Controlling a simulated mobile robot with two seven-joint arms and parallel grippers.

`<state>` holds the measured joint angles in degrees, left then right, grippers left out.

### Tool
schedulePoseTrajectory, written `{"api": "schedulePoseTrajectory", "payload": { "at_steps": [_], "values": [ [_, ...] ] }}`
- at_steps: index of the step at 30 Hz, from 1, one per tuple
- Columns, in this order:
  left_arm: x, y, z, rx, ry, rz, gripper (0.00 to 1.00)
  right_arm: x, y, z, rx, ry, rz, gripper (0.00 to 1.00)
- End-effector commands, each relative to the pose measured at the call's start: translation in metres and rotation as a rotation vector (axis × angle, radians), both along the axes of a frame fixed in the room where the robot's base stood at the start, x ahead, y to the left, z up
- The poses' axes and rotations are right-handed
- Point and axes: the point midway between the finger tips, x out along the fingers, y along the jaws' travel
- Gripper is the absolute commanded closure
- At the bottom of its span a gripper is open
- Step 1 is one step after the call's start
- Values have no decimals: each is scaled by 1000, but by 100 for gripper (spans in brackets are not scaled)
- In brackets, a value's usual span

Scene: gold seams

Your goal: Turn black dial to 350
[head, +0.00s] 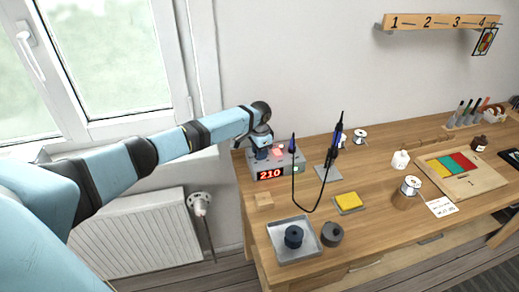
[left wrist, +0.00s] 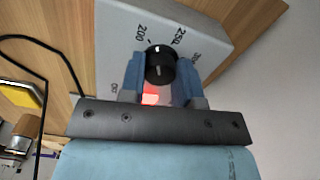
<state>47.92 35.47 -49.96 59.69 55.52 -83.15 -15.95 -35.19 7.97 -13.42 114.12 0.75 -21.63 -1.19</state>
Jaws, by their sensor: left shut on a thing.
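The black dial (left wrist: 160,66) sits on top of the grey soldering station (head: 280,167). Its white mark points a little past the printed 200, toward 250, in the left wrist view. The station's red display (head: 270,174) reads 210. My left gripper (left wrist: 160,78) is shut on the dial, with one blue finger on each side of it. In the head view my left gripper (head: 262,152) is above the station and hides the dial. A red glow shows between the fingers. The 350 mark is not visible in the left wrist view. My right gripper is not in view.
A soldering iron (head: 337,137) on a stand and its black cable are right of the station. A wooden block (head: 263,199) lies before the station.

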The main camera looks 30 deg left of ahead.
Motion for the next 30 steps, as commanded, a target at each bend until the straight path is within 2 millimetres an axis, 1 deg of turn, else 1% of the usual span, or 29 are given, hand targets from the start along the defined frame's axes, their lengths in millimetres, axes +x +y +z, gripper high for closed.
{"api": "schedulePoseTrajectory", "payload": {
  "at_steps": [1,3,12,30],
  "values": [
    [0,-1,3,-2,0,-41,93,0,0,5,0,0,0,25],
    [0,-1,3,-2,-1,-109,93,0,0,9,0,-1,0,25],
    [0,-1,2,-1,-2,-393,93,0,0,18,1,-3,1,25],
    [1,-1,2,-1,-3,-964,93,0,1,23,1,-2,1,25]
  ]
}}
